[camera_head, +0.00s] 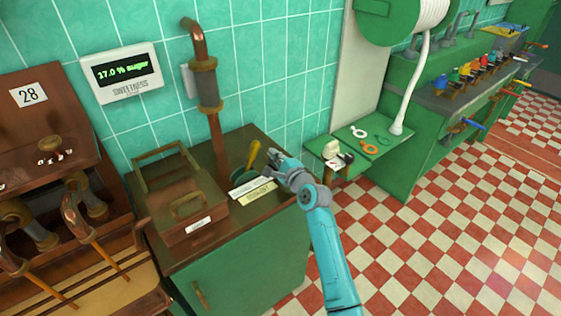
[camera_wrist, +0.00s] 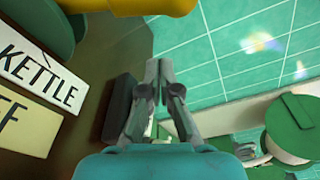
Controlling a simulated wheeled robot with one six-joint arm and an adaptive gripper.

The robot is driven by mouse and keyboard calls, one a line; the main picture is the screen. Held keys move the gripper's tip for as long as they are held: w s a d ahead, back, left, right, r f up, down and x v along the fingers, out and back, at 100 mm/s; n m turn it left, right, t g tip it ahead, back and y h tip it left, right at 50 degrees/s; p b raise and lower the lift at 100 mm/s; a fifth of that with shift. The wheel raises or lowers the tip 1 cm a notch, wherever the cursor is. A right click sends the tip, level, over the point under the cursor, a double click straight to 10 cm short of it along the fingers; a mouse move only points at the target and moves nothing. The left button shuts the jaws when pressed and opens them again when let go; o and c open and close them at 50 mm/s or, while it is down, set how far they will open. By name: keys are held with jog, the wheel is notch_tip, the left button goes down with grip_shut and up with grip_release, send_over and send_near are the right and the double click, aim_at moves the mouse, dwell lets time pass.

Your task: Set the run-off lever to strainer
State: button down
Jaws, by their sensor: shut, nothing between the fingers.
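The run-off lever (camera_head: 254,155) has a yellow handle and stands tilted on a green round base on the brown cabinet top. A yellow piece at the top edge of the wrist view (camera_wrist: 150,5) looks like its handle. A white plate (camera_wrist: 42,75) reading "KETTLE" and a cream plate (camera_wrist: 18,125), its text cut off, lie beside the base. No strainer label is readable. My gripper (camera_head: 273,158) is just right of the lever, above the cabinet's right side. Its fingers (camera_wrist: 158,66) are shut and empty, apart from the handle.
A copper pipe (camera_head: 207,90) rises behind the lever. A brown lidded box (camera_head: 180,200) stands on the cabinet to the left. A green shelf (camera_head: 365,130) with rings and small items is to the right. Tiled wall (camera_wrist: 225,60) is close behind.

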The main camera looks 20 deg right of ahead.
aim_at(251, 159)
jog(key=shift+x, duration=1.05)
jog(key=shift+a+r, duration=0.15)
jog(key=shift+a, duration=0.2)
jog(key=shift+s+a+r, duration=0.35)
jog(key=shift+s+a, duration=0.05)
jog(key=shift+a, duration=0.2)
jog(key=shift+s+a+r, duration=0.4)
jog(key=shift+s+a, duration=0.05)
jog(key=shift+a, duration=0.15)
jog(key=shift+a, duration=0.1)
